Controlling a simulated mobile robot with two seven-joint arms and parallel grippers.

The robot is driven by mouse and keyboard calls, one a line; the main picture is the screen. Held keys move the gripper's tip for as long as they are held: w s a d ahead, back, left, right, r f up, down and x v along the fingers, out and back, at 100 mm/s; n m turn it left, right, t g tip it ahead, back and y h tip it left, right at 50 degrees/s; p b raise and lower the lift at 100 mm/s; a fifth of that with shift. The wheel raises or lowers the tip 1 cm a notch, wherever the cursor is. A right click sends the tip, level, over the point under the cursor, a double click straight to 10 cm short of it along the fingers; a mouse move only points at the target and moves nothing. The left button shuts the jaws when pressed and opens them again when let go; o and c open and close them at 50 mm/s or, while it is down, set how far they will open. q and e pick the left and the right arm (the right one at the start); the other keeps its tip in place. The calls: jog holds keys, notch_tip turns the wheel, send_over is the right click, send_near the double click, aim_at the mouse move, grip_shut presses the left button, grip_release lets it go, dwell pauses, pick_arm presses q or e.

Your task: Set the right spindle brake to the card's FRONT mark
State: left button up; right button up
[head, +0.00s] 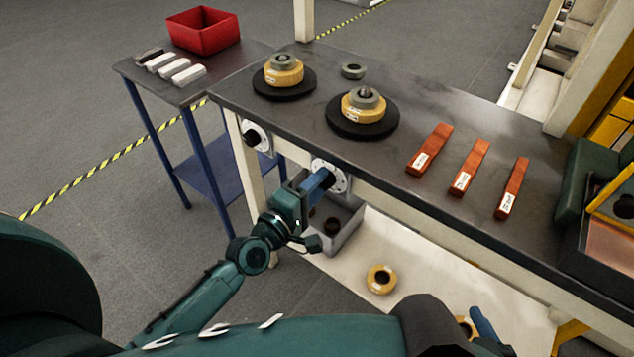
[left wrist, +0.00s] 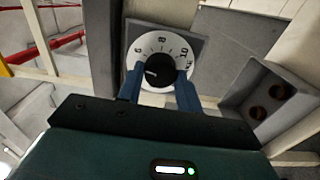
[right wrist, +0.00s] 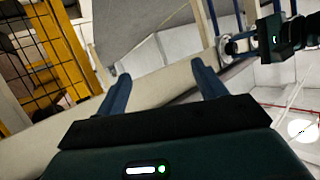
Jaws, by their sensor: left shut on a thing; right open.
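The right spindle brake is a white numbered dial (head: 342,181) with a black knob, below the bench's front edge. My left gripper (head: 321,181) is shut on its knob (left wrist: 160,71), with blue fingers on either side. In the left wrist view the knob's white pointer aims left, near the lower numbers; the 6 and 10 are readable on the dial. The left spindle brake (head: 257,137) is untouched to the left. My right gripper (right wrist: 157,85) is open and empty, low at the right of the head view. I cannot make out a card with a FRONT mark.
Two spindles with yellow spools (head: 284,70) (head: 363,105) stand on the dark bench (head: 300,112). Several labelled copper strips (head: 430,149) lie to the right. A grey bin (head: 345,236) and a yellow ring (head: 381,279) are on the shelf below. A red bin (head: 203,36) is on the side table.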

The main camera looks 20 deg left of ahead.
pick_arm(q)
jog(key=shift+r+m+p, duration=0.1)
jog(key=shift+m+p, duration=1.75)
jog(key=shift+m, duration=2.35)
jog(key=o, duration=1)
jog(key=v, duration=1.3)
jog(key=shift+s, duration=0.1)
